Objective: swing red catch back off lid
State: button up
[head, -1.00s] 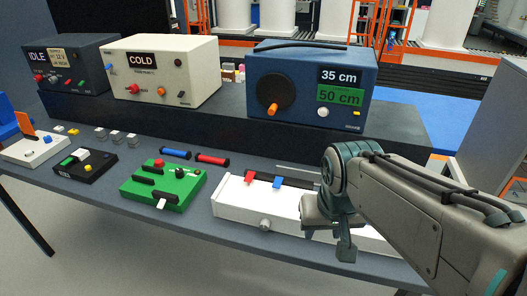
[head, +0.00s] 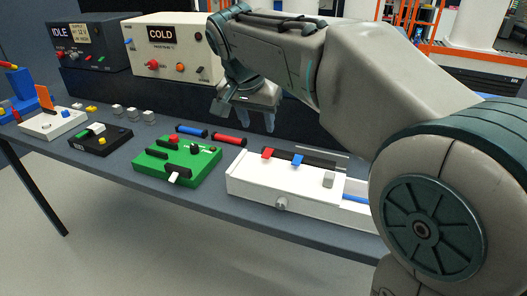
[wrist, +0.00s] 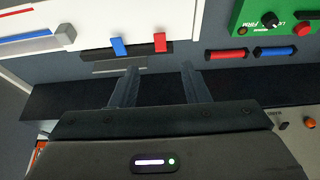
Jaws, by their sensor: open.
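The red catch (head: 267,153) is a small red tab at the back left of the white box's lid (head: 250,178). A blue catch (head: 297,160) sits to its right. In the wrist view the red catch (wrist: 160,42) and blue catch (wrist: 118,46) stand at the edge of the white box, beyond my fingertips. My gripper (head: 258,118) is open and empty, above the table behind the white box. In the wrist view its two fingers (wrist: 158,75) point toward the catches, apart from them.
A green board (head: 190,165) lies left of the white box. Red (head: 230,139) and blue (head: 191,131) cylinders lie behind it. The cream COLD unit (head: 165,50) and dark IDLE unit (head: 88,45) stand on the raised shelf at the back.

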aim_at(266, 156)
jog(key=b+x, duration=0.1)
jog(key=x, duration=1)
jog(key=shift+f, duration=0.4)
jog(key=shift+c, duration=0.3)
grip_shut()
